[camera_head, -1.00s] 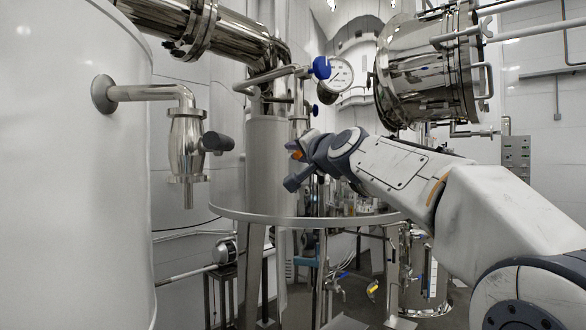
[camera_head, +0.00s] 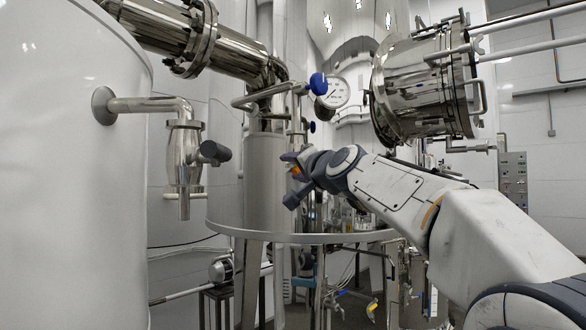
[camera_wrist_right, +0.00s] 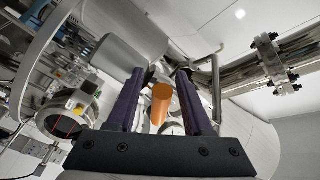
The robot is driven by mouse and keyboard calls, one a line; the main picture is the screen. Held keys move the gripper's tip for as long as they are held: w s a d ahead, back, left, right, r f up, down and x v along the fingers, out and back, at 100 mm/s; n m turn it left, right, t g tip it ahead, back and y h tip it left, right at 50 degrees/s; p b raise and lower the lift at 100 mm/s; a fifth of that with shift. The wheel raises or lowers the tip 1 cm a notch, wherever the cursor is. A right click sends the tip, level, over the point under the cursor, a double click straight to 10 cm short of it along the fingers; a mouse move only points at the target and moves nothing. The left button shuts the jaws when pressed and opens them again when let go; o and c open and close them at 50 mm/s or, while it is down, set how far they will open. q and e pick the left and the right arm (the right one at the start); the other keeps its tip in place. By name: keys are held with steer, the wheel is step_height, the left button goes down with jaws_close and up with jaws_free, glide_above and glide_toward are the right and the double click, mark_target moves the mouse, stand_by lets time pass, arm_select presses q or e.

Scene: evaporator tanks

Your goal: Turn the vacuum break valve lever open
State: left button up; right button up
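On the left, a steel valve (camera_head: 184,155) hangs from a bent pipe on the white tank. A dark grey cylindrical handle (camera_head: 215,152) sticks out from its right side; I cannot tell for sure that it is the vacuum break lever. My right gripper (camera_head: 288,180) is right of this handle and apart from it. In the right wrist view its two dark fingers (camera_wrist_right: 160,100) are spread. An orange cylinder (camera_wrist_right: 161,104) shows between them; I cannot tell whether it belongs to the gripper. My left gripper is not in view.
A blue-handled valve (camera_head: 318,83) and a round gauge (camera_head: 334,92) are above my right gripper. A round steel table rim (camera_head: 300,238) runs below it. A large steel vessel (camera_head: 425,85) stands behind my right arm. Open air separates the gripper from the grey handle.

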steer(key=b+v, duration=0.4)
steer(key=v, duration=0.6)
steer(key=shift+s, duration=0.2)
steer(key=shift+d+f, duration=0.1)
steer(key=shift+d, duration=0.05)
